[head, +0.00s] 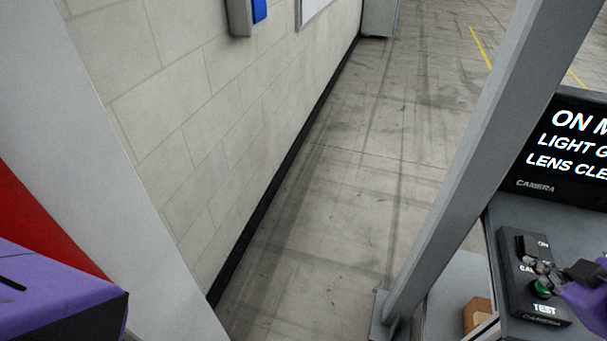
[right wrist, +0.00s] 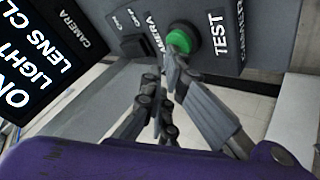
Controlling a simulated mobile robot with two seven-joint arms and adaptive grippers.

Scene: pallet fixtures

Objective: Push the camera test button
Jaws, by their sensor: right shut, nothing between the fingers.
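The green test button (head: 541,289) sits on a dark control box (head: 519,301) labelled TEST, at the right of the head view. It also shows at the top of the right wrist view (right wrist: 185,36), partly covered by a fingertip. My right gripper (head: 540,267) is shut and empty, its fingertips at the button. In the right wrist view, one fingertip of my gripper (right wrist: 165,68) overlaps the button's lower edge; whether it touches or presses cannot be told. My left gripper is out of view; only a purple part of my arm shows at lower left.
A black camera screen (head: 562,165) with white text stands behind the control box. A switch (head: 526,244) marked ON is on the box, near the button. A grey slanted post (head: 470,160) rises left of the grey bench. A cardboard box (head: 477,313) is below. Open floor lies between post and wall.

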